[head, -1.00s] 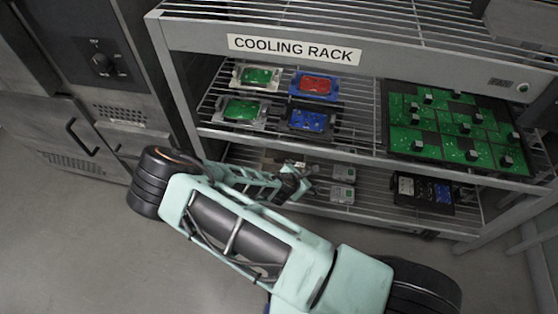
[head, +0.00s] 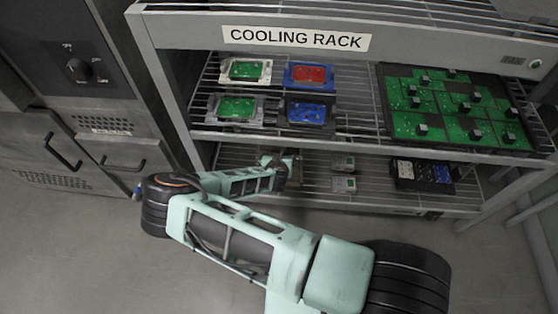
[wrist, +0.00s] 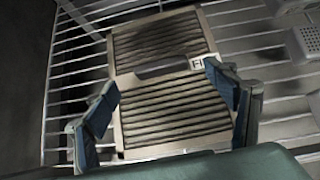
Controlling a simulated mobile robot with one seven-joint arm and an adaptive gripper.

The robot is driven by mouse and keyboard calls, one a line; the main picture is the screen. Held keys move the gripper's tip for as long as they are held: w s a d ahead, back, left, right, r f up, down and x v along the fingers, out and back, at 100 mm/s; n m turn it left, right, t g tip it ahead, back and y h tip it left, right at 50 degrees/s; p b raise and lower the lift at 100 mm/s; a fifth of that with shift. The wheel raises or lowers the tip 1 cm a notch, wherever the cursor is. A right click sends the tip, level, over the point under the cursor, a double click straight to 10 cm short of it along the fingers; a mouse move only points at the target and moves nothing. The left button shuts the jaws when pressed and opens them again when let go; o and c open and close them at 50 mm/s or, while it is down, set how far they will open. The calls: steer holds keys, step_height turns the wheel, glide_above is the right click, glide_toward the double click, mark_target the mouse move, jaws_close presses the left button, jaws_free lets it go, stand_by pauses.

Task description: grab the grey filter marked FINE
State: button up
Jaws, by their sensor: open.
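A flat framed filter (wrist: 172,88) with dark pleats and a grey-beige frame lies on the wire shelf in the wrist view. A small white label on its right side shows "FI"; the rest of the label is hidden behind a finger. My gripper (wrist: 161,82) is open, with one finger at the filter's left edge and the other over its right edge. I cannot tell whether the fingers touch it. In the head view my gripper (head: 284,170) reaches into the rack's lower shelf, and I cannot make out the filter clearly there.
Small grey boxes (head: 344,184) and a dark tray (head: 424,188) stand to the right on the lower shelf. Circuit boards and a large green panel (head: 455,118) fill the shelf above, close over my arm. A pale box (wrist: 303,42) sits right of the filter.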

steer(key=b+x, duration=0.3)
steer(key=x, duration=0.3)
steer(key=shift+w, duration=0.1)
steer(key=shift+c, duration=0.4)
steer(key=c, duration=1.3)
steer(key=shift+o, duration=0.2)
steer(key=shift+r, duration=0.15)
